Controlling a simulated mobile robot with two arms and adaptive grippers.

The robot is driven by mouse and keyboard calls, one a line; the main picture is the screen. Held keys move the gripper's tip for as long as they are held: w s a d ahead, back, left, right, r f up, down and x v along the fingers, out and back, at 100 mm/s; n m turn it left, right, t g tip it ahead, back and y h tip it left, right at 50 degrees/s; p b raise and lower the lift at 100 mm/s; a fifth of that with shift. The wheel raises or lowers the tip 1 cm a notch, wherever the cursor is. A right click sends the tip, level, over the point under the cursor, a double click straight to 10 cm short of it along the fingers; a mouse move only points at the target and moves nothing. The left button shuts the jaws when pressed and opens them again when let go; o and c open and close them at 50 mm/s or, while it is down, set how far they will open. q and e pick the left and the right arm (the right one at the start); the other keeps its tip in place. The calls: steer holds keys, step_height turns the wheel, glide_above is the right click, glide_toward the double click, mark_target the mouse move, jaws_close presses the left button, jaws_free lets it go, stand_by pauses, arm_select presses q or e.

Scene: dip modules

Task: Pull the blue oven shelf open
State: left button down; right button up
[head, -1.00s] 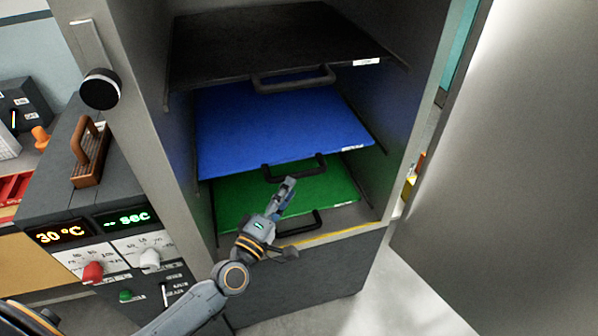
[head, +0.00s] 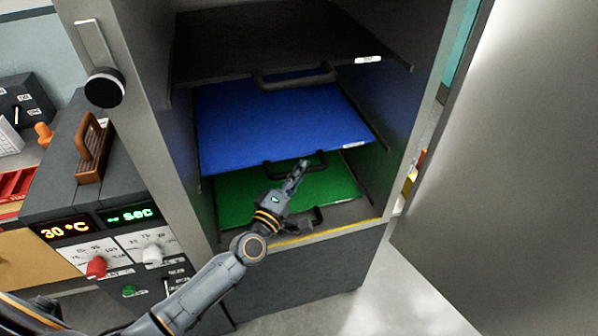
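The blue oven shelf (head: 275,122) sits inside the open oven, between a black shelf (head: 270,45) above and a green shelf (head: 245,200) below. Its dark handle (head: 270,168) is at its front edge, and the right part of that handle is partly hidden by my gripper. My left gripper (head: 302,164) reaches in from below, its fingertips at or just in front of the right part of the blue shelf's handle. I cannot tell whether the fingers touch or enclose it. My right gripper is not in view.
The oven door (head: 510,160) stands open at the right. A control panel (head: 110,240) with a red and a white knob is at the left, with a brown-handled item (head: 93,150) on top. The green shelf's handle is partly behind my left gripper.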

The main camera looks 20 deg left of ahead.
arm_select(q)
steer(key=s+d+p, duration=0.1)
steer(key=s+d, duration=0.8)
steer(key=s, duration=0.4)
steer(key=s+d+p, duration=0.2)
steer(key=s+d, duration=0.7)
steer(key=s, duration=0.5)
steer(key=shift+s+d, duration=0.3)
steer(key=c, duration=1.3)
jaws_free()
steer(key=v, duration=0.7)
steer(key=shift+s, duration=0.25)
